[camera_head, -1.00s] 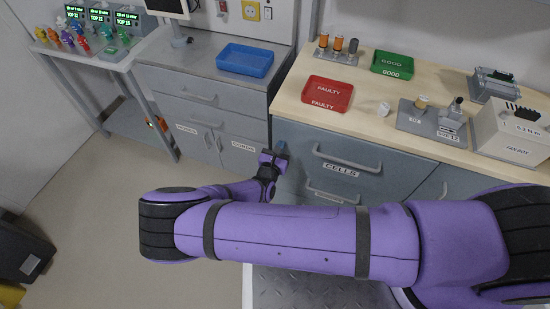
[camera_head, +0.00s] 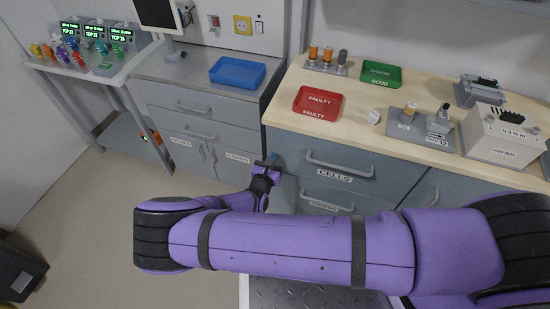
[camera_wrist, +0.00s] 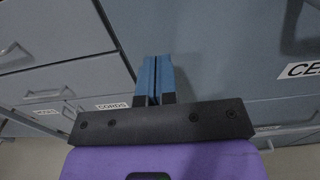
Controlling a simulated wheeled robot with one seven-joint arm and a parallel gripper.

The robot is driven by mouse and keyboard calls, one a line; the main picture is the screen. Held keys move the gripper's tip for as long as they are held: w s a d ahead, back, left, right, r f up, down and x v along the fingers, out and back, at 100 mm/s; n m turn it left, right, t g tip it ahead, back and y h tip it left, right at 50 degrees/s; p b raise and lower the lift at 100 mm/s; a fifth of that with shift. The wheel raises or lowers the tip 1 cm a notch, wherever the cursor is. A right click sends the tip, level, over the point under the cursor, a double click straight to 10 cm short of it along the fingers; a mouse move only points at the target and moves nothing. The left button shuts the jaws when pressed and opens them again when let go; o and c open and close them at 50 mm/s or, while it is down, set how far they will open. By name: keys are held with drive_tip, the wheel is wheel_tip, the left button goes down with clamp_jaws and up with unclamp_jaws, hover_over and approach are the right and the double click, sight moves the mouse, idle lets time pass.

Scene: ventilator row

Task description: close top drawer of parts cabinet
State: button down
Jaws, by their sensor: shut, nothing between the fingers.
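The cabinet under the wooden worktop has a grey-blue top drawer front (camera_head: 300,150) with a bar handle and a CELLS label. No open drawer interior shows above it, and the front looks about flush under the worktop edge. The label also shows at the right of the wrist view (camera_wrist: 303,68). My gripper (camera_head: 273,161) is at the left end of this drawer front, left of the handle. In the wrist view its blue fingers (camera_wrist: 157,65) are together and empty, pointing at the drawer front near its left edge. I cannot tell whether they touch it.
A lower drawer handle (camera_head: 327,206) sits below. To the left is a grey cabinet (camera_head: 190,115) with drawers and doors, with a blue tray (camera_head: 237,72) on top. A red tray (camera_head: 318,103) and green tray (camera_head: 381,74) are on the worktop.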

drive_tip(key=v, duration=1.2)
drive_tip(key=w+d+r+m+g, duration=0.1)
drive_tip(key=d+r+m+g, duration=0.5)
drive_tip(key=r, duration=0.6)
drive_tip(key=w+d+r+m+g, duration=0.1)
drive_tip(key=d+r+m+g, duration=0.6)
drive_tip(key=r, duration=0.6)
drive_tip(key=w+d+r+m+g, duration=0.1)
drive_tip(key=d+r+m+g, duration=0.25)
drive_tip(key=r+m, duration=0.65)
drive_tip(key=s+d+r+m+y, duration=0.1)
drive_tip(key=s+d+r, duration=0.2)
drive_tip(key=d+r, duration=0.15)
drive_tip(key=s+d+r+m+t+y, duration=0.1)
drive_tip(key=s+d+r+y, duration=0.15)
drive_tip(key=r, duration=0.35)
drive_tip(key=s+d+r+m+y, duration=0.1)
drive_tip(key=s+d+r+m, duration=0.1)
drive_tip(key=s+d+r, duration=0.3)
drive_tip(key=s+d+r+m+t+y, duration=0.2)
drive_tip(key=s+r+m+t, duration=0.2)
drive_tip(key=s+r, duration=0.3)
drive_tip(key=s, duration=0.3)
drive_tip(key=shift+s+d+r, duration=0.2)
drive_tip(key=shift+d+r, duration=0.15)
drive_tip(key=shift+d, duration=0.05)
